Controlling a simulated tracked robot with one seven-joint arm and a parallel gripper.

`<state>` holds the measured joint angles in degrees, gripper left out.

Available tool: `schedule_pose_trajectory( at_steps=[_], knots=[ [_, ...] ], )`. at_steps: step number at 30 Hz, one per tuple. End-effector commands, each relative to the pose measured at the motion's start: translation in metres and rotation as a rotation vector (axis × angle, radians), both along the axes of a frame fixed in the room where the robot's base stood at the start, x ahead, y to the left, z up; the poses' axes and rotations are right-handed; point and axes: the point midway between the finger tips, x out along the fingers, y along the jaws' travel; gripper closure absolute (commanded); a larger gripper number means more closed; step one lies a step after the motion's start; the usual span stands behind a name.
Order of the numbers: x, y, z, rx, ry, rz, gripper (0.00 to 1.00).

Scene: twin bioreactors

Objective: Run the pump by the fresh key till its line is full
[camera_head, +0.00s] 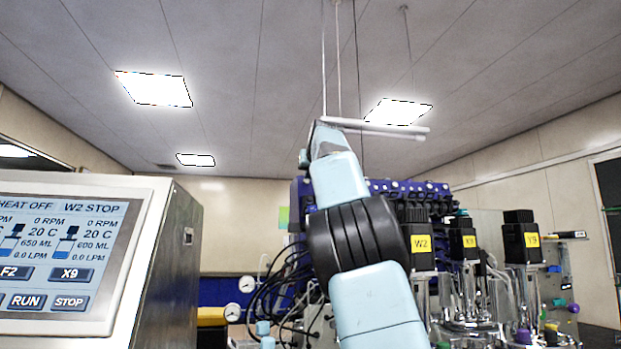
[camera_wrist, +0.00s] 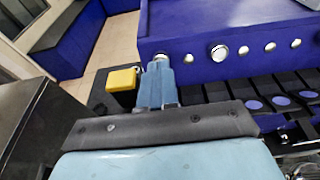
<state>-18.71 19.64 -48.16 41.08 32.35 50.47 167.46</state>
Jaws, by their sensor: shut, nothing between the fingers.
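In the wrist view, my gripper (camera_wrist: 160,70) has its pale blue fingers shut with nothing between them. The fingertips lie over the front of a blue pump housing (camera_wrist: 235,15). A row of round metallic keys (camera_wrist: 219,53) runs along it, with one larger and brighter. A small grey round part shows just at the fingertips; I cannot tell whether they touch it. Dark pump heads with blue discs (camera_wrist: 282,99) sit below the row. No key label or liquid in a line is readable. In the head view the blue housing (camera_head: 297,205) is partly behind my arm; my fingers cannot be made out.
A control screen (camera_head: 60,262) at the left reads HEAT OFF and W2 STOP, with RUN and STOP keys. Black motors tagged W2 (camera_head: 421,243) and others stand at the right. A yellow block (camera_wrist: 122,80) is just left of my fingers. Black cables hang by gauges (camera_head: 247,284).

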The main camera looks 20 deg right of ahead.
Motion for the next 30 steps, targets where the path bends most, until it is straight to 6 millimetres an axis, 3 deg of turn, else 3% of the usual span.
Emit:
schedule_pose_trajectory(
  at_steps=[13,30],
  knots=[
    [-0.008,0.001,0.002,0.001,0.0,0.001,1.0],
    [-0.052,0.006,0.014,0.002,0.0,0.003,1.0]
  ],
)
